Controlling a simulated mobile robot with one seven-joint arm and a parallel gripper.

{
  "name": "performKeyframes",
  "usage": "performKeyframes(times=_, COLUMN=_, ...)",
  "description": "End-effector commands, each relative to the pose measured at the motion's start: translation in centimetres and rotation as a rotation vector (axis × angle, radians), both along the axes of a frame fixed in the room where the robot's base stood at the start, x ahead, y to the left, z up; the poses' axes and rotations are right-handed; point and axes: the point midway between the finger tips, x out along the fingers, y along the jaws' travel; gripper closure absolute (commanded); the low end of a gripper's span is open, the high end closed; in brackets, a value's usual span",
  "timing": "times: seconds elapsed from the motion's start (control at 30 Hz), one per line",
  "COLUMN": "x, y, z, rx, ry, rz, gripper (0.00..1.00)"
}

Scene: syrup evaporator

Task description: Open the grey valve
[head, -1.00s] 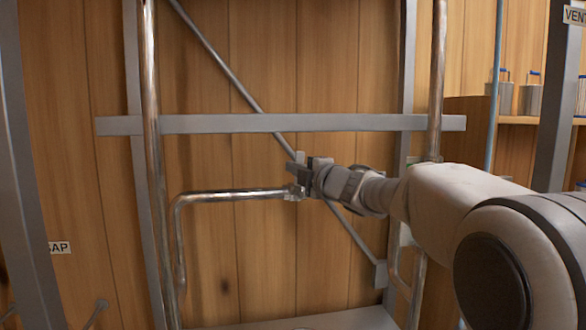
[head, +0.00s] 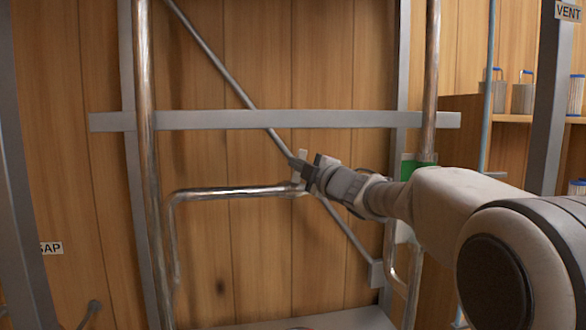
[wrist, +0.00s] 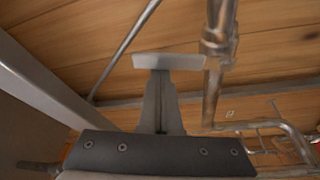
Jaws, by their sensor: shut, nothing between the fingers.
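The grey valve sits at the right end of a shiny horizontal pipe (head: 230,191). Its light grey lever (head: 302,155) stands up from the pipe end in the head view. In the wrist view the lever (wrist: 168,62) crosses in front of my fingertips and meets the metal valve body (wrist: 218,45) at right. My gripper (head: 312,169) is shut and empty, coming from the right, right beside the lever. In the wrist view my gripper (wrist: 160,80) reaches up to the lever; I cannot tell whether it touches. My fingers hide part of the valve in the head view.
A grey crossbar (head: 270,120) runs above the valve, with a diagonal brace (head: 225,75) behind. Vertical pipes stand left (head: 146,150) and right (head: 431,90). A shelf (head: 515,118) with canisters is at right. Wooden wall lies behind.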

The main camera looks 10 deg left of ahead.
Motion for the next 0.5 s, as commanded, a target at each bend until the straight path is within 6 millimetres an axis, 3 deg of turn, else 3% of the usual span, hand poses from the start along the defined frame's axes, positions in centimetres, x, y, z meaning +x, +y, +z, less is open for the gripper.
performKeyframes(times=0.5, x=1.2, y=-3.4, z=-1.8, rx=0.452, ry=0.161, rz=-0.002, gripper=1.0)
